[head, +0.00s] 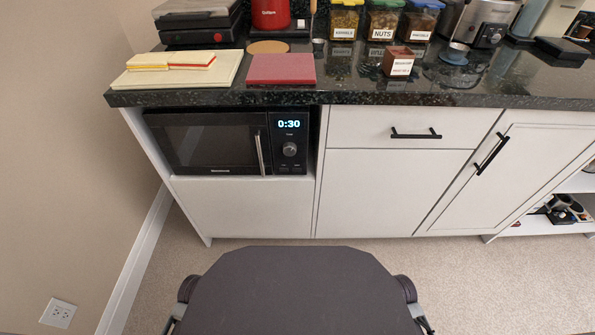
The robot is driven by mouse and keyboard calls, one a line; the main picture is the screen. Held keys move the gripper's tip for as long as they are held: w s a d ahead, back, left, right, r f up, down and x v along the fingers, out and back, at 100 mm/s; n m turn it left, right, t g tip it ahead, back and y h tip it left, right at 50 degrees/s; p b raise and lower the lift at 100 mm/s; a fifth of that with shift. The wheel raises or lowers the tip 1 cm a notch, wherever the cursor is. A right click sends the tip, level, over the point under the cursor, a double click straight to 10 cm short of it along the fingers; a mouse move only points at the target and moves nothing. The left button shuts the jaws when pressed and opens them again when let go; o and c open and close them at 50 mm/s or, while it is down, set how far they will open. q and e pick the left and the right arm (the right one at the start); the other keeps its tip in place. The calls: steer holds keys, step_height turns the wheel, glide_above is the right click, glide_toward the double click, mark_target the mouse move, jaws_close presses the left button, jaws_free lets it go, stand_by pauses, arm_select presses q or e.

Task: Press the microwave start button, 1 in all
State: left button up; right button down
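The black microwave (218,145) sits in an open niche under the left end of the counter. Its door is shut, with a vertical silver handle (260,152) on the door's right side. The control panel is right of the handle. Its display (289,124) is lit and reads 0:30. Below it is a round knob (290,149), with small dark buttons (290,168) along the panel's bottom. Their labels are too small to read. Neither gripper shows in the head view; only parts of my own body show at the bottom.
The dark stone counter (350,92) overhangs the niche. It bears a cutting board, a red mat (281,69), labelled jars and appliances. A drawer (400,129) and cabinet door (490,170) with black handles are to the right. A wall (75,150) stands left.

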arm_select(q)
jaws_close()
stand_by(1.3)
